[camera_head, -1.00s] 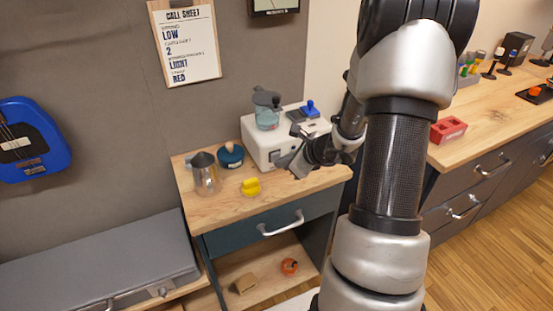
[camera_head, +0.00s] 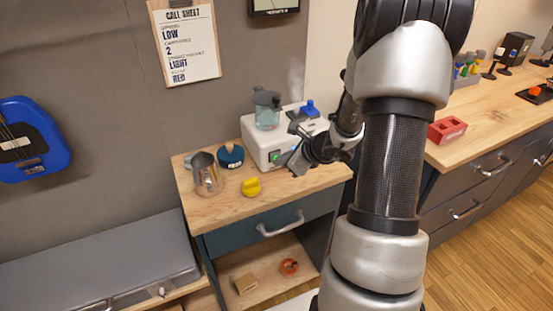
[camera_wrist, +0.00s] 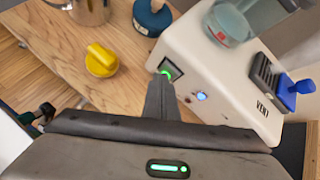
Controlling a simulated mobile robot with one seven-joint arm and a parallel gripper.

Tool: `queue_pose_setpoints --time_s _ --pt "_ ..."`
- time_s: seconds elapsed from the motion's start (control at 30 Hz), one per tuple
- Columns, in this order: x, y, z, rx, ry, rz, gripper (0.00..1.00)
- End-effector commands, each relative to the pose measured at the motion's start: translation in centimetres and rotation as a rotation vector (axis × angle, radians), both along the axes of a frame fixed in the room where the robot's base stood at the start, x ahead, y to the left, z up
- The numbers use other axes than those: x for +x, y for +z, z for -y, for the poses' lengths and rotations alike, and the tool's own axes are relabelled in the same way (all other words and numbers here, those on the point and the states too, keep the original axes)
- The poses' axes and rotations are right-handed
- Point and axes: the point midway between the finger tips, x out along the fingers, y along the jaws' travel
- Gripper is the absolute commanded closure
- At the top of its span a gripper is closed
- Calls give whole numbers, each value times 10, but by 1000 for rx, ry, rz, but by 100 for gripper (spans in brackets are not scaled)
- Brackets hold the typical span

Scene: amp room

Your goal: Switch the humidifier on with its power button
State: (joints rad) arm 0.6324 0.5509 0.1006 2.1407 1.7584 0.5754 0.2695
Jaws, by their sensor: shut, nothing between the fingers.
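The humidifier (camera_head: 258,148) is a white box with a clear bluish tank (camera_head: 267,118) on top, standing on a wooden cabinet top. In the wrist view its front (camera_wrist: 190,50) carries a square dark power button (camera_wrist: 171,69) lit green, and a small round blue-white light (camera_wrist: 201,96) to the right. A blue-knobbed slider (camera_wrist: 285,88) marked VENT sits on its top. Faint mist shows above it in the head view. My gripper (camera_head: 294,166) is shut and empty, its tips (camera_wrist: 161,80) just in front of the button, partly covering it. Contact cannot be told.
A metal pitcher (camera_head: 207,177), a dark blue round item with a wooden knob (camera_head: 231,157) and a yellow knob-like piece (camera_head: 251,187) stand left of the humidifier. A call sheet (camera_head: 187,45) hangs on the wall. A drawer handle (camera_head: 281,224) sticks out below the cabinet top.

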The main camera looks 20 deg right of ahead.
Motion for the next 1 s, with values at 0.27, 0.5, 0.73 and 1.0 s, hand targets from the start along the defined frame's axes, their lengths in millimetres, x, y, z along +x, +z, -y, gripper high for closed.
queue_pose_setpoints --time_s 0.27,0.5,0.73,1.0 --pt "-8 0 0 0 0 1 100" --pt "-9 0 0 1 0 1 100" --pt "-26 -1 1 -1 0 1 100" --pt "-54 -1 2 0 -1 0 100"
